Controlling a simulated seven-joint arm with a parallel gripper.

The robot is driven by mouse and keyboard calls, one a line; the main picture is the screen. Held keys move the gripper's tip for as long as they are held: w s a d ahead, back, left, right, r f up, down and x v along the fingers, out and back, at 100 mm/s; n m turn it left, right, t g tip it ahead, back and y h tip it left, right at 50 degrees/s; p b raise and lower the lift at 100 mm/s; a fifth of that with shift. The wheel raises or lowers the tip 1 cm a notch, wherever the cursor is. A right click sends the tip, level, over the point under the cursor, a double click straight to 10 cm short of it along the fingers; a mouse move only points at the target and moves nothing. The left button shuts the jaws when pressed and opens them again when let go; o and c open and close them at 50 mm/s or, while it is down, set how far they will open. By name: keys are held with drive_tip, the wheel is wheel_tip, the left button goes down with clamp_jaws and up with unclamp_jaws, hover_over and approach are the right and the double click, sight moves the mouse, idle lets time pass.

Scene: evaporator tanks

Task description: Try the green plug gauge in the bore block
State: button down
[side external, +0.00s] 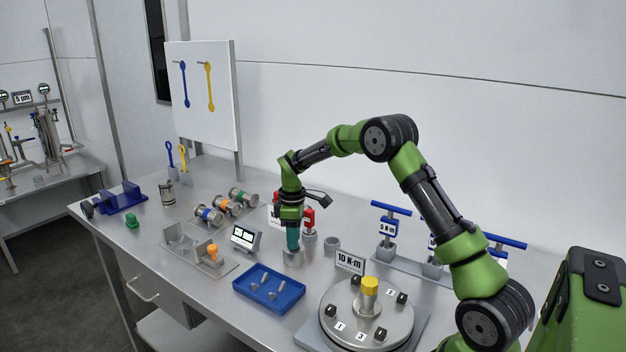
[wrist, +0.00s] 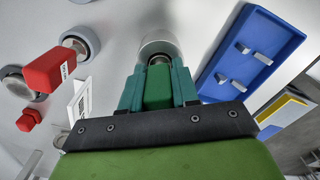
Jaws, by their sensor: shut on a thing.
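My gripper (side external: 292,240) is shut on the green plug gauge (wrist: 158,92), whose green handle sits between the teal fingers in the wrist view. The fingers point down at a round silver cylinder (side external: 293,258), which also shows in the wrist view (wrist: 155,44). A short grey shaft shows between handle and cylinder; the gauge's lower end is hidden, so I cannot tell how deep it sits. I cannot tell for sure whether this cylinder is the bore block. An upright grey cup (side external: 332,244) stands to its right in the side view.
Red-handled gauges (side external: 309,218) stand just behind my gripper, beside a white sign (wrist: 80,103). A blue tray (side external: 250,292) with small metal pieces lies in front. A digital display (side external: 245,238) is to the left, and a round turntable (side external: 340,337) to the front right.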

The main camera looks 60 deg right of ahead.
drive_tip(key=shift+f, duration=0.45)
idle(0.4)
drive_tip(key=c, duration=0.8)
unclamp_jaws()
drive_tip(key=shift+o, duration=0.2)
wheel_tip(320, 180, up, 16)
drive_tip(key=s+a+r+m+t+y, duration=0.1)
drive_tip(key=s+a+r+m+t, duration=0.1)
drive_tip(key=s+a+m, duration=0.3)
drive_tip(key=s+a+r+m+t+y, duration=0.1)
drive_tip(key=s+a+m+t, duration=0.4)
drive_tip(key=s+a, duration=0.9)
drive_tip(key=s+r, duration=0.1)
drive_tip(key=s, duration=0.5)
drive_tip(key=shift+s+a, duration=0.15)
drive_tip(key=shift+s, duration=0.05)
